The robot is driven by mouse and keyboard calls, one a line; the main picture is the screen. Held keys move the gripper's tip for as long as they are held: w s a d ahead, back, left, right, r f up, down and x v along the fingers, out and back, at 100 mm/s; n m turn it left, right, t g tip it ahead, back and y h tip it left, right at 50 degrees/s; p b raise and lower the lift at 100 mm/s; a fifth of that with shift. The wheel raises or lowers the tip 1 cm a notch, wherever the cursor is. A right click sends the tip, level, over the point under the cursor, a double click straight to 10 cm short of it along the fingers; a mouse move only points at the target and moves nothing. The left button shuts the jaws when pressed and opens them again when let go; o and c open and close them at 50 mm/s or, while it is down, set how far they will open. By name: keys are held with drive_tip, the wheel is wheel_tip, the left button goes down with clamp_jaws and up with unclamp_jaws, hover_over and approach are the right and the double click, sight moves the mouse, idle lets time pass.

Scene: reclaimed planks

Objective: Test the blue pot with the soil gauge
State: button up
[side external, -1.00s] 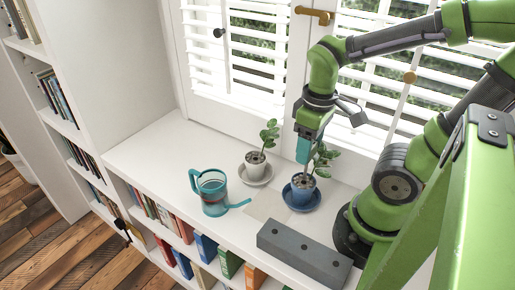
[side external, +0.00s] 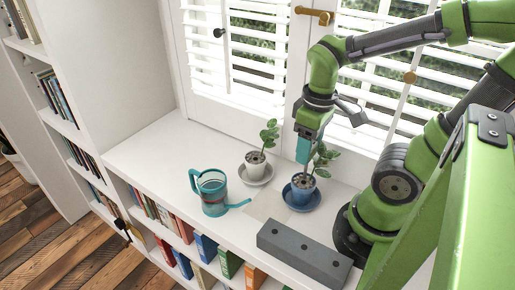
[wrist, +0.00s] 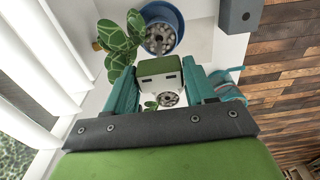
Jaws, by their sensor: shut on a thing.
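The blue pot (side external: 302,193) stands on a blue saucer with a leafy plant in it; in the wrist view it is at the top (wrist: 178,22), with pale pebbles inside. My gripper (side external: 304,158) is directly above it, close to the leaves, pointing down. In the wrist view my gripper (wrist: 165,85) has its teal fingers on either side of the soil gauge (wrist: 160,70), a green and white block with two dark slots, and is shut on it. The gauge's lower end is hidden, so I cannot tell whether it touches the soil.
A white pot (side external: 254,165) with a plant stands left of the blue pot on its saucer. A teal jug (side external: 212,193) is further left. A long grey block with holes (side external: 305,256) lies near the front edge. Shuttered windows are behind; the shelf's left end is clear.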

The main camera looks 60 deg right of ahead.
drive_tip(key=shift+f, duration=0.3)
idle(2.0)
idle(1.4)
idle(0.9)
drive_tip(key=w+a+r, duration=0.1)
drive_tip(key=w+r, duration=0.1)
drive_tip(key=w, duration=0.7)
drive_tip(key=w+a+r, duration=0.1)
drive_tip(key=w+r, duration=0.2)
drive_tip(key=w, duration=0.6)
drive_tip(key=shift+g+h, duration=0.3)
drive_tip(key=shift+h, duration=0.4)
drive_tip(key=shift+s+d+f, duration=0.3)
drive_tip(key=shift+s+f, duration=0.2)
drive_tip(key=shift+f, duration=1.05)
drive_tip(key=shift+s+d+f, duration=0.25)
drive_tip(key=shift+s+f, duration=0.25)
drive_tip(key=shift+f, duration=1.1)
drive_tip(key=shift+s+d+f, duration=0.3)
drive_tip(key=shift+s+f, duration=0.2)
drive_tip(key=shift+f, duration=1.05)
drive_tip(key=shift+f, duration=0.1)
